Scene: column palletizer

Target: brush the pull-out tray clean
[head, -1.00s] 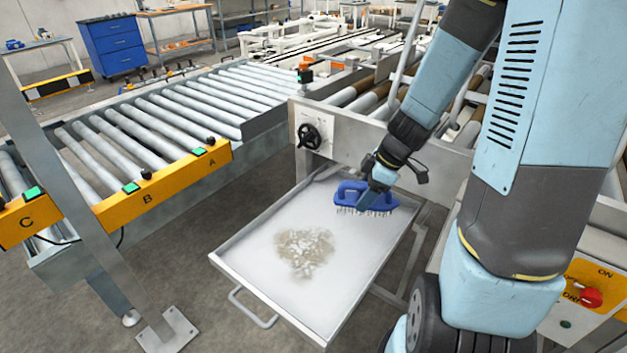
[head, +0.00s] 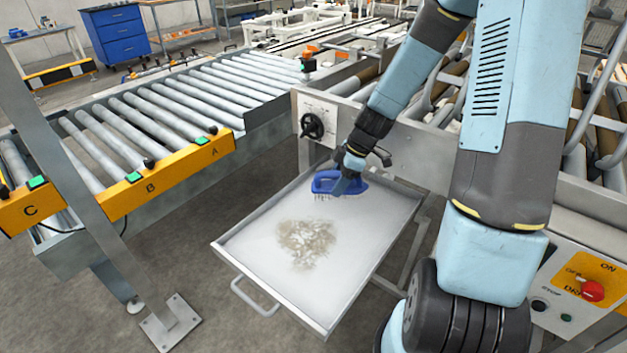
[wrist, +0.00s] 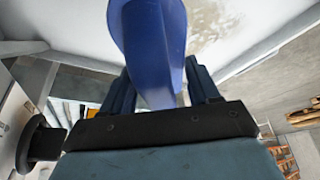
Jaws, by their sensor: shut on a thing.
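The pull-out tray (head: 365,272) is a pale metal tray, drawn out below the conveyor frame, with a wire handle at its front. A patch of brownish-grey debris (head: 306,243) lies near its middle; part of it also shows in the wrist view (wrist: 207,22). My gripper (head: 348,180) is shut on a blue brush (head: 325,182) with pale bristles pointing down. The brush is over the back part of the tray, behind the debris. I cannot tell if the bristles touch the tray. In the wrist view the blue brush (wrist: 152,50) sits between the two fingers.
A roller conveyor with an orange panel (head: 165,176) marked A, B and C stands left of the tray. A slanted grey post (head: 90,210) stands at left. A control box with a red switch (head: 592,291) is at right.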

